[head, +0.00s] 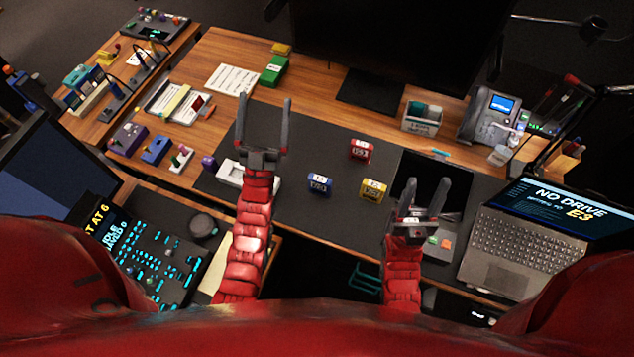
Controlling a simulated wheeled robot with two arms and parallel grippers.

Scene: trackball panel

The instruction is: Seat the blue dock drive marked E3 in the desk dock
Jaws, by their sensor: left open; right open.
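A blue drive (319,183) stands on the dark desk mat (300,143); its small white label is too small to read surely. A red drive (360,150) and a yellow drive (373,190) stand near it, also labelled. A white block-like fixture (232,174), perhaps the desk dock, sits at the mat's left, partly hidden by my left gripper. My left gripper (265,104) is open and empty, left of the drives. My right gripper (427,188) is open and empty, right of the yellow drive and apart from it.
A laptop (530,225) at right reads "NO DRIVE" and "E3". A phone (490,118), a card box (422,117) and a monitor (390,40) stand behind. Purple and blue blocks (155,149) line the left side. The mat between my grippers is clear around the drives.

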